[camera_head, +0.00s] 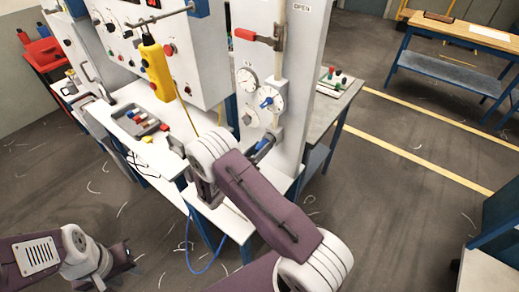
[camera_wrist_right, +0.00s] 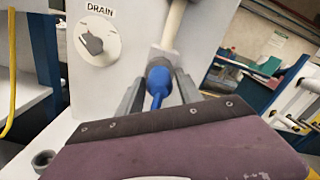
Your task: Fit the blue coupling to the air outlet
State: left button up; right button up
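The blue coupling (camera_wrist_right: 158,80) is at the lower end of the pale pipe (camera_wrist_right: 173,28), against the grey air outlet fitting (camera_wrist_right: 165,58). I cannot tell whether it is seated there. In the wrist view my right gripper (camera_wrist_right: 160,88) has one grey finger on each side of the coupling and looks shut on it. In the head view the coupling (camera_head: 264,144) shows small in front of the white panel, with my right arm hiding part of the gripper. My left gripper (camera_head: 127,254) is low at the left, away from the machine, its fingers too dark to read.
The white panel (camera_head: 290,60) carries a red-handled lever (camera_head: 258,38) and several dials, including a DRAIN knob (camera_wrist_right: 91,43). A yellow pendant (camera_head: 157,68) hangs at the left. A blue hose (camera_head: 205,268) loops below the white shelf.

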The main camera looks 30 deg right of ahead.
jog(key=shift+o, duration=0.3)
jog(key=shift+a, duration=0.1)
jog(key=b+v, duration=0.2)
jog(key=v, duration=0.7)
dwell(0.4)
